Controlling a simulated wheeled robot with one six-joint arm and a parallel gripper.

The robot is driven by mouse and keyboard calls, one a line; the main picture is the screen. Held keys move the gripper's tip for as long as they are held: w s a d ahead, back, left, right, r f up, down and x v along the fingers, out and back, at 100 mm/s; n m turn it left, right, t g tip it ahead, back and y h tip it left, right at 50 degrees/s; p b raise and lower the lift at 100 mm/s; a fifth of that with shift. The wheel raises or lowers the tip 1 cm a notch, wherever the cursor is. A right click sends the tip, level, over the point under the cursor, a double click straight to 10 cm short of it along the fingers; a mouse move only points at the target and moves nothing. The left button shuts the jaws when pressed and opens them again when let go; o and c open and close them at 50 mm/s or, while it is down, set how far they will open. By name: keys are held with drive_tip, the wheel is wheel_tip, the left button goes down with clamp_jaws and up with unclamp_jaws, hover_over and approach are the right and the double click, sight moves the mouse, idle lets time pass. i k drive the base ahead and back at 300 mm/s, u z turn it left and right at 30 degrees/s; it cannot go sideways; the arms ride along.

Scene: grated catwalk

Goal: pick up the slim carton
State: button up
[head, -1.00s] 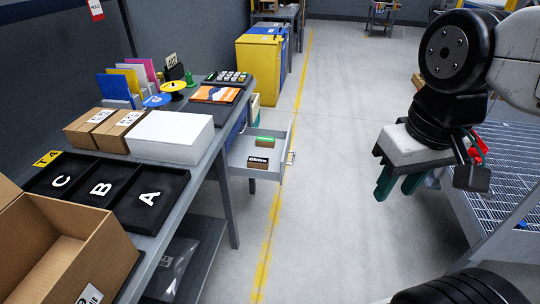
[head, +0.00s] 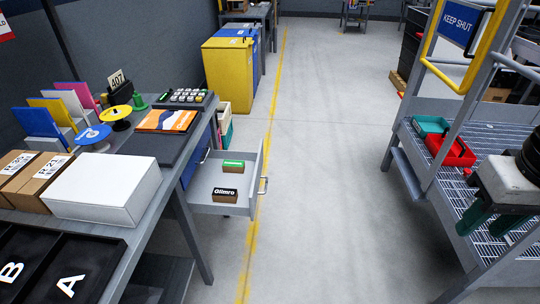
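Two small cartons lie in the open grey drawer (head: 204,207) under the bench. One carton has a dark label reading "Olimro" (head: 225,195), and behind it is one with a green label (head: 233,165). I cannot tell for sure which box is the slim carton. My gripper (head: 490,220) is at the right edge, in front of the catwalk grating, far from the drawer. Its teal fingers are apart, with nothing visible between them. Part of the gripper is cut off by the frame.
The bench (head: 140,240) at left holds a white box (head: 104,188), brown boxes (head: 40,180) and black lettered trays (head: 75,270). The catwalk (head: 480,180) with yellow rails, a red bin (head: 450,150) and a teal bin (head: 430,125) stands at right. The floor between is clear.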

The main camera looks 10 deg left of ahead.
sight(228, 166)
drive_tip(key=z, duration=0.25)
drive_tip(key=i, duration=0.65)
drive_tip(key=u, duration=0.65)
drive_tip(key=i, duration=0.75)
drive_tip(key=u, duration=0.8)
